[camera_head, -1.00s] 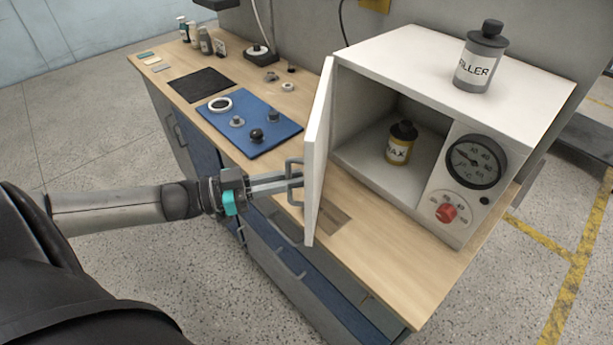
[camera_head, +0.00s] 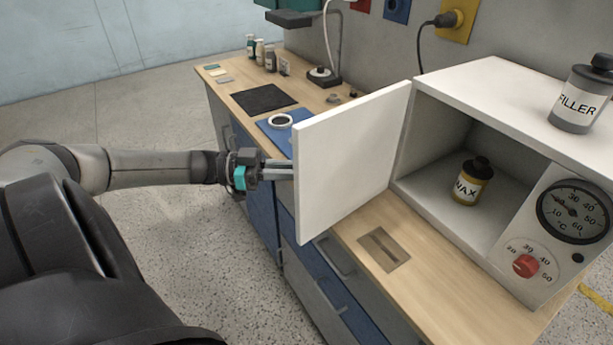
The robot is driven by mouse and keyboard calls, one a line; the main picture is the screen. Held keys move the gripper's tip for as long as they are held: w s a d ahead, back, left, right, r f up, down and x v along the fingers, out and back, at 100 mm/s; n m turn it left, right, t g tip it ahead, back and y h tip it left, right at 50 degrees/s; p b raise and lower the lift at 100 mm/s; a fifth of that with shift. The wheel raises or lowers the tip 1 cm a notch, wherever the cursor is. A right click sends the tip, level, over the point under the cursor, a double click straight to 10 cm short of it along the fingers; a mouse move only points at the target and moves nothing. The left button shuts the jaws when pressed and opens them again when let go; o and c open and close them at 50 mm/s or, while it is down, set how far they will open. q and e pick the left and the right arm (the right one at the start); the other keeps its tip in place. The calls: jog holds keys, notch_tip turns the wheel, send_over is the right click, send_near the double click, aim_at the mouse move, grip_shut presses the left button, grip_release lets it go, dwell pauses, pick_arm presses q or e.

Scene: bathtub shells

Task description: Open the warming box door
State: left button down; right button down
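The white warming box (camera_head: 478,88) stands at the right of the bench. Its door (camera_head: 350,155) is hinged on the box's left side and stands wide open, swung out to the left. Inside the box is a yellow and black WAX bottle (camera_head: 468,182). My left gripper (camera_head: 280,170) reaches in from the left, with its fingers at the door's outer face. The fingertips and the door handle are hidden behind the door, so its grip does not show. My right gripper is not in view.
A FILLER bottle (camera_head: 580,100) stands on top of the box. The dial (camera_head: 573,210) and red knob (camera_head: 525,265) are on its front. A blue mat (camera_head: 276,135) lies behind the door. Bare wood (camera_head: 410,285) and a recessed metal plate (camera_head: 384,249) lie before the box.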

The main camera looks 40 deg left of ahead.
pick_arm(q)
jog(key=shift+w+a, duration=0.1)
jog(key=shift+a, duration=0.1)
dwell(0.3)
jog(key=c, duration=1.2)
grip_release()
jog(key=shift+o, duration=0.2)
jog(key=v, duration=1.5)
jog(key=shift+b, duration=0.3)
